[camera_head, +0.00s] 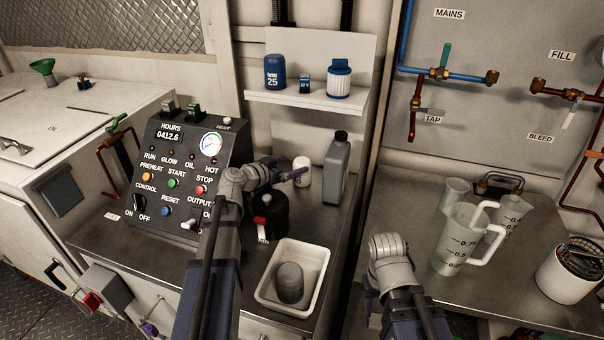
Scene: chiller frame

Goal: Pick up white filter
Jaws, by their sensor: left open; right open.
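A grey bottle (337,170) stands just right of the cylinder. A dark jug with a red tag (268,215) stands in front, near a white tray (318,262) holding a dark cylinder. A shelf (307,99) above holds a blue canister and a blue-and-white filter. Measuring jugs (452,245) stand right.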

